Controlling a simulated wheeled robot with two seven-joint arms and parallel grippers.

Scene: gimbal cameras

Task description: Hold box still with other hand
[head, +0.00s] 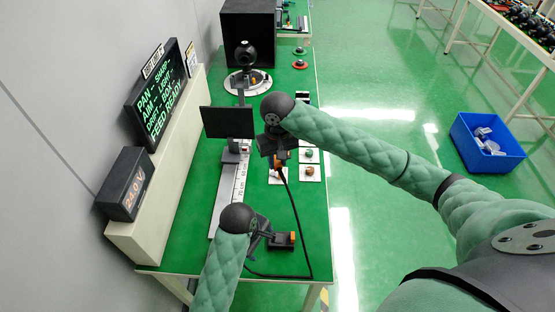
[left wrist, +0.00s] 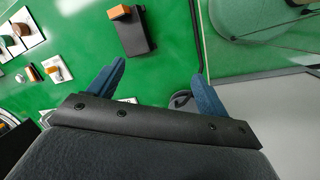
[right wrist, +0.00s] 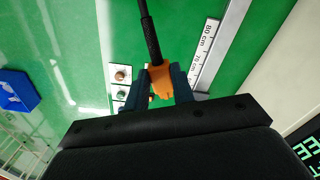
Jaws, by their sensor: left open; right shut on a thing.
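A small black box (head: 278,241) with an orange end lies on the green bench top near its front edge. In the left wrist view the box (left wrist: 135,35) sits ahead of the fingers, upper left of the gap between them. My left gripper (head: 262,228) is open and empty beside the box; its blue fingers (left wrist: 158,85) do not enclose it. My right gripper (right wrist: 160,75) is shut on an orange plug (right wrist: 162,82) with a black cable (right wrist: 151,38), held farther back over the bench. In the head view the plug (head: 279,168) is partly hidden by the gripper.
A rail with a centimetre scale (head: 238,185) runs along the bench, with an upright black panel (head: 227,122) on it. Several white plates with knobs (head: 309,173) lie right of it. The cable loops around the box. A text display (head: 157,97) stands left.

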